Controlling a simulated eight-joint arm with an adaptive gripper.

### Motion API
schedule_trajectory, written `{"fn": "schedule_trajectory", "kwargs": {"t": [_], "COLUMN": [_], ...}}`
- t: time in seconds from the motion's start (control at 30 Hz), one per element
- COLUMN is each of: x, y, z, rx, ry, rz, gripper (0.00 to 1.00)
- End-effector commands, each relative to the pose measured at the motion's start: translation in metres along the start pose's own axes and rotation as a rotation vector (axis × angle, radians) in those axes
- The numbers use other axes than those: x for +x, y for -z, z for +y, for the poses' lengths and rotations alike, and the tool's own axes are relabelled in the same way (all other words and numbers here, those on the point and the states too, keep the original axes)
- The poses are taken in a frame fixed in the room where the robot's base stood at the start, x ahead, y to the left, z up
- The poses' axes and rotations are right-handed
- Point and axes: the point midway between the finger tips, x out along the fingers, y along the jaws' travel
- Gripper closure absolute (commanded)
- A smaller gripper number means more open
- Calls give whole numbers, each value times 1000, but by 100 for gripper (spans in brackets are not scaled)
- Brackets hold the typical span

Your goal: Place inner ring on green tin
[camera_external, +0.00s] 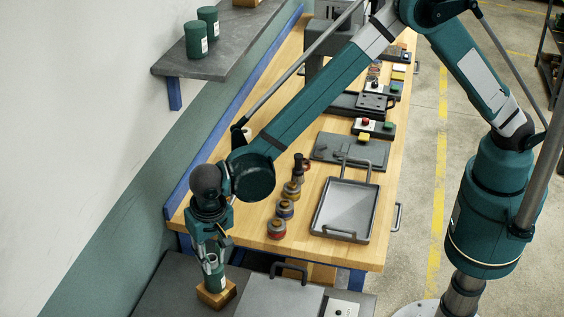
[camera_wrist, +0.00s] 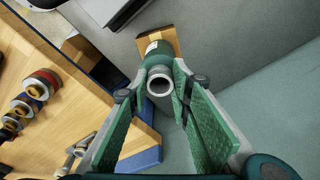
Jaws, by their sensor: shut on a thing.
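My gripper (camera_external: 211,253) reaches down over a green tin (camera_wrist: 157,49), which has a pale label and stands on a wooden block (camera_external: 217,295) at the lower left of the external view. The grey metal inner ring (camera_wrist: 160,83) sits between my fingertips in the wrist view, its round hole facing the camera. My gripper is shut on this ring. The ring is right at the top end of the tin. I cannot tell whether it rests on the tin or is just above it.
Several banded round parts (camera_external: 285,209) stand in a row on the wooden workbench (camera_external: 331,263), beside a grey metal tray (camera_external: 345,210). A handled grey plate (camera_external: 280,297) lies right of the block. A wall shelf (camera_external: 225,52) holds two more green tins (camera_external: 196,39).

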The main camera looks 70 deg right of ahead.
Motion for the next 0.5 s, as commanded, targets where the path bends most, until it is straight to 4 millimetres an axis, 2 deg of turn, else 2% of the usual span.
{"fn": "schedule_trajectory", "kwargs": {"t": [0.27, 0.3, 0.33, 0.4, 0.5], "x": [4, 3, 3, 3, 3], "y": [0, 0, 0, 0, 0], "z": [0, 0, 0, 0, 0], "rx": [0, 0, 0, 0, 0], "ry": [0, 0, 0, 0, 0], "rz": [0, 0, 0, 0, 0], "gripper": [92, 73, 69, 64, 64]}}
